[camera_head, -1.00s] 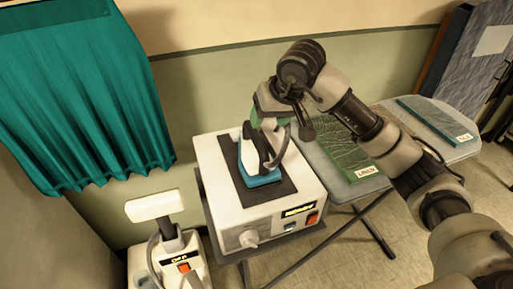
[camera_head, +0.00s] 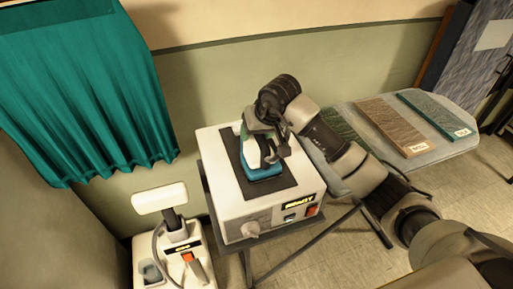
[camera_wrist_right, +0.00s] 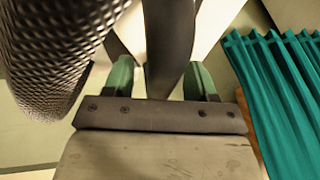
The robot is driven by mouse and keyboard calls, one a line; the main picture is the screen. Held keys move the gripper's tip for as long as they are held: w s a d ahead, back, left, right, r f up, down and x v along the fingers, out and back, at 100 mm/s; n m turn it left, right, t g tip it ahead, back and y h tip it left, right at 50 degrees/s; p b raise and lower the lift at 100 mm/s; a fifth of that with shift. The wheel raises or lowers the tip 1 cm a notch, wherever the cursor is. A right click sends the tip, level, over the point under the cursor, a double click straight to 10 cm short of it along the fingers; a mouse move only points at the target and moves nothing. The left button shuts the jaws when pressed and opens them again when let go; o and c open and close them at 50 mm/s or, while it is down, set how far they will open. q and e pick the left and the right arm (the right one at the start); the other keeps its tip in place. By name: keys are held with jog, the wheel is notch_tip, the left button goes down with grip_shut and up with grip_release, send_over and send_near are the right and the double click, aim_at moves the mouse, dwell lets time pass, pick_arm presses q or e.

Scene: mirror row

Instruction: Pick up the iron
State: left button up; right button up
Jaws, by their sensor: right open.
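The iron (camera_head: 264,172), blue at its base with a pale upper body, rests on the dark mat on top of a white box-shaped station (camera_head: 228,203). My right gripper (camera_head: 262,134) is right over the iron and hides part of its top. In the right wrist view, the open green fingers (camera_wrist_right: 160,80) stand on either side of a dark curved bar (camera_wrist_right: 168,40), which looks like the iron's handle. I cannot tell whether either finger touches it. My left gripper is not in view.
An ironing board (camera_head: 455,150) with labelled cloth panels stands at the right, partly behind my right arm. A white appliance (camera_head: 180,262) stands on the floor at the lower left. A teal curtain (camera_head: 80,90) hangs at the left.

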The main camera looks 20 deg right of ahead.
grip_shut()
jog(key=shift+r, duration=0.1)
dwell(1.1)
jog(key=shift+w+r, duration=0.1)
jog(key=shift+w, duration=0.05)
